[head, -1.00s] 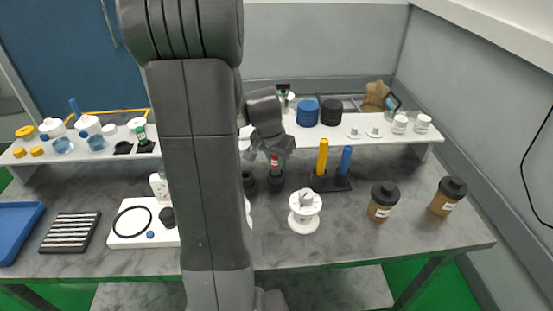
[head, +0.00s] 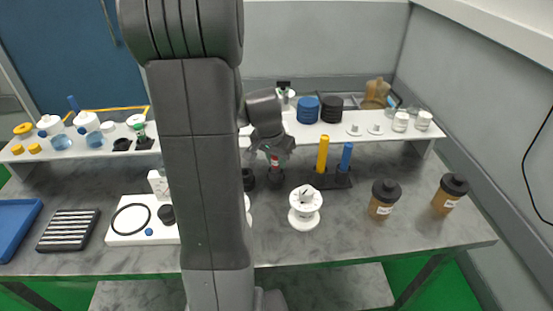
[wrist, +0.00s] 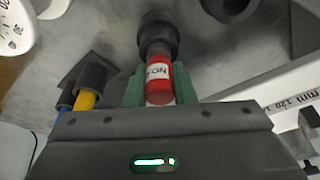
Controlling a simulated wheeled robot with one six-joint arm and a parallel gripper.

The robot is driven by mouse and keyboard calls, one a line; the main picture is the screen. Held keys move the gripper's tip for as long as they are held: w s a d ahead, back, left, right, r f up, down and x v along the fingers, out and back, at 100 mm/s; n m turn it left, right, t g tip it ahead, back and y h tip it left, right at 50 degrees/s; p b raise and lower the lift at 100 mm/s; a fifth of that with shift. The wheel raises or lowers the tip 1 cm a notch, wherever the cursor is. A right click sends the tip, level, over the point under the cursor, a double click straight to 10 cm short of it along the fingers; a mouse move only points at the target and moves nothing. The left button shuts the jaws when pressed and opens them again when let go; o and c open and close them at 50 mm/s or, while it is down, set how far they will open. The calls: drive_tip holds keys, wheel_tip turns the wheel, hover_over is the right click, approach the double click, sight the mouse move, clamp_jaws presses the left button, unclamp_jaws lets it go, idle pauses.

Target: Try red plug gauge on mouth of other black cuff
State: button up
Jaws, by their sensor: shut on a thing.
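My gripper (wrist: 158,88) is shut on the red plug gauge (wrist: 158,75), which has a white label reading "NO". In the wrist view the gauge's far end meets the mouth of a black cuff (wrist: 158,35); I cannot tell whether it is inside or only touching. In the head view the gauge (head: 275,161) stands roughly upright over this cuff (head: 275,179), below my gripper (head: 276,153). The other black cuff (head: 248,180) is just to the left, partly hidden by my arm. It also shows at the top of the wrist view (wrist: 229,6).
A black stand (head: 330,180) with a yellow gauge (head: 322,155) and a blue gauge (head: 346,157) is close on the right. A white spool (head: 305,213) stands in front. Brown bottles (head: 384,205) are further right. A white shelf (head: 385,133) runs behind.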

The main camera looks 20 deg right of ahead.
drive_tip(key=shift+f+b, duration=0.45)
idle(1.8)
drive_tip(key=shift+r+p, duration=2.4)
drive_tip(key=shift+r, duration=1.15)
